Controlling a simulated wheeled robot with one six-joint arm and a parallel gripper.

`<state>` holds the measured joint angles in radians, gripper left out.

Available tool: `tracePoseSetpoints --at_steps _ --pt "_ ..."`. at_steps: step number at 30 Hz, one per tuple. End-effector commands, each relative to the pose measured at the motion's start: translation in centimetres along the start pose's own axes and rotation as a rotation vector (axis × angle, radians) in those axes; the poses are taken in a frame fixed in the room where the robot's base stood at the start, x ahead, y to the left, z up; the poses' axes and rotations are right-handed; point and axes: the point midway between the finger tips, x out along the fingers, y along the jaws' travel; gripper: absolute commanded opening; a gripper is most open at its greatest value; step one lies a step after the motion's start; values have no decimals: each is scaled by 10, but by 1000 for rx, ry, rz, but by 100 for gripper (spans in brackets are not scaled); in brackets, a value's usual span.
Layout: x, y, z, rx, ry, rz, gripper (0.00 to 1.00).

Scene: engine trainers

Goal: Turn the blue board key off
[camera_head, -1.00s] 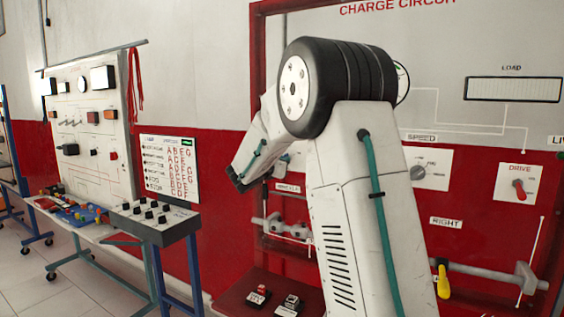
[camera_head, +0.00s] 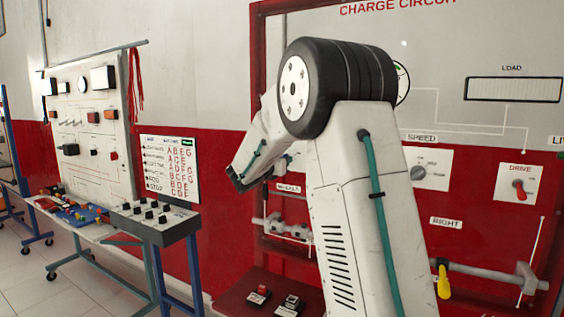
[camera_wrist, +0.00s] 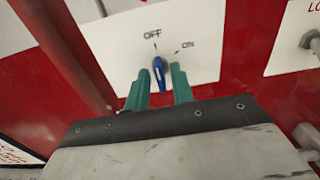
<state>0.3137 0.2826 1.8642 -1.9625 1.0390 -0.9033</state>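In the wrist view, a blue key (camera_wrist: 159,73) stands out from a white switch plate (camera_wrist: 117,59) marked OFF at the upper left and ON at the upper right. The key's upper end leans slightly left and lines up roughly with the OFF mark. My gripper (camera_wrist: 160,83) has its two green fingers apart, one on each side of the key. I see gaps between the fingers and the key; whether either finger touches it is unclear. In the head view my arm hides the gripper and the key.
A grey knob (camera_wrist: 312,40) on another white plate is at the right of the wrist view. In the head view, a red DRIVE switch (camera_head: 519,188) and a SPEED knob (camera_head: 418,173) sit on the red panel. A trainer bench (camera_head: 164,228) stands at the left.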

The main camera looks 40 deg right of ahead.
Motion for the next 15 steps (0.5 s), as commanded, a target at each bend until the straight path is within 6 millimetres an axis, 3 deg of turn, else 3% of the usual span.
tracePoseSetpoints --at_steps 10,15 --pt "-3 0 0 1 0 1 30" --pt "-26 1 1 1 -1 4 30"
